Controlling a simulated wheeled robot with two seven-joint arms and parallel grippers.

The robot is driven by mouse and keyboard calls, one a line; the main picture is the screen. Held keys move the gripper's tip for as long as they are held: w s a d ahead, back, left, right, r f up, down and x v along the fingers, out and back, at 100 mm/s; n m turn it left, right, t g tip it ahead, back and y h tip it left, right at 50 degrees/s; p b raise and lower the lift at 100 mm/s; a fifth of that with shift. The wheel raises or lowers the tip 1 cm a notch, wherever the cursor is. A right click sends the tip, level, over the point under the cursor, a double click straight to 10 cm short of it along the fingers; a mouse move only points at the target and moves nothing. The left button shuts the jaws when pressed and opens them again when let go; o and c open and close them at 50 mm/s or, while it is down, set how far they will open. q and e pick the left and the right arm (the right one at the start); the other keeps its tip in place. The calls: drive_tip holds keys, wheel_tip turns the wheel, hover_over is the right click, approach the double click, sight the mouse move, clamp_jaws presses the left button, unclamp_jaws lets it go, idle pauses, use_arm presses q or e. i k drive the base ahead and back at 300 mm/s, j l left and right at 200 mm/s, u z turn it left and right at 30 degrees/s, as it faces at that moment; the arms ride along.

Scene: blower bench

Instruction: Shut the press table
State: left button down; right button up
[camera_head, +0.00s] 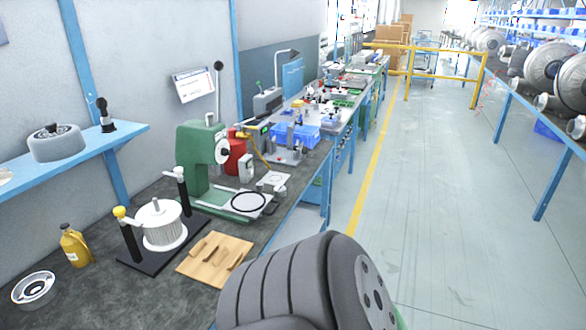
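The green press (199,165) stands on the dark workbench near the wall, left of centre, with a red part and a black-knobbed lever at its right. Its pale, flat press table (221,200) sticks out from the green base toward the bench's front edge. A black ring (249,202) lies on the table, clear of the press head. Neither of my grippers shows in the head view, so whether they are open or shut cannot be seen.
A wooden board (214,260) with slots, a white ribbed cylinder (162,226) on a black stand, a yellow bottle (75,246) and a round metal part (34,289) are in front of the press. A blue bin (295,133) stands beyond it. The aisle at right is clear.

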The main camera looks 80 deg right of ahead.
sight(248, 203)
drive_tip(key=z, duration=2.45)
